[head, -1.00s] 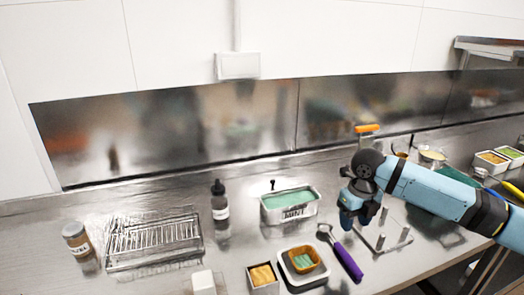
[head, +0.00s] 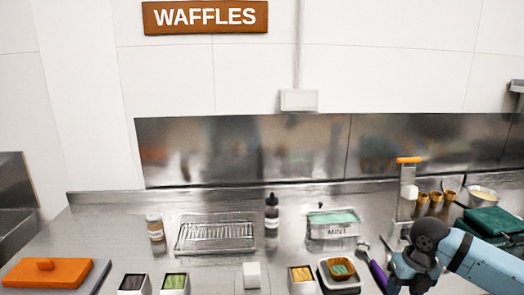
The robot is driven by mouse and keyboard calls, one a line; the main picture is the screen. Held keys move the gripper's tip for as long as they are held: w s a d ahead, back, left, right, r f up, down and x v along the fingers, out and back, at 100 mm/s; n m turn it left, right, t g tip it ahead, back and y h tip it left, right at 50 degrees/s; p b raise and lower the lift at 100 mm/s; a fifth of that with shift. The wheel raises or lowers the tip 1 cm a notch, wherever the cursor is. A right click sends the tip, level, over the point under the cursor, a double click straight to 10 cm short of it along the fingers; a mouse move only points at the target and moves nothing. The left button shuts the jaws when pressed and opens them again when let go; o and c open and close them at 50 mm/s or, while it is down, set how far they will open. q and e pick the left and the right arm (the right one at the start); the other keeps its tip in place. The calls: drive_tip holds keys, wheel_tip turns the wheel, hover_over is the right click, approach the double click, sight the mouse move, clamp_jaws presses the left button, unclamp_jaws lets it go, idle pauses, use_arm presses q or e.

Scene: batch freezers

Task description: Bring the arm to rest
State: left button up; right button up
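My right arm comes in from the lower right, and its blue and black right gripper (head: 408,282) points down at the bottom edge, beside the purple-handled scoop (head: 378,273). Its fingertips are cut off or hidden, so I cannot tell whether it is open or shut. My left gripper is not in view. The white tub marked MINT (head: 332,230) with green contents stands behind and left of the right gripper.
A wire rack (head: 215,237), a labelled jar (head: 155,228) and a dark bottle (head: 272,215) stand along the counter. Small topping containers (head: 175,283) line the front.

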drive_tip(key=s+a+f+m+t+y+p, duration=0.2)
drive_tip(key=s+a+f+m, duration=0.1)
drive_tip(key=a+f+m, duration=0.4)
drive_tip(key=s+a+f+m+t+y+p, duration=0.25)
drive_tip(key=a+f+m, duration=0.3)
drive_tip(key=a, duration=0.35)
use_arm(q)
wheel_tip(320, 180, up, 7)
drive_tip(key=p, duration=0.3)
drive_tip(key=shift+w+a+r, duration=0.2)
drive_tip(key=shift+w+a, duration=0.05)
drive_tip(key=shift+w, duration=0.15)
use_arm(e)
drive_tip(key=s+d+f+m+t+h, duration=0.1)
drive_tip(key=s+f+m+t, duration=0.1)
drive_tip(key=s+m, duration=0.7)
drive_tip(key=s+f+m+t+h, duration=0.1)
drive_tip(key=s+m+t, duration=0.3)
drive_tip(key=s+m, duration=0.5)
drive_tip(key=shift+d+f+m, duration=0.35)
drive_tip(key=shift+f+m, duration=0.1)
drive_tip(key=shift+m, duration=0.5)
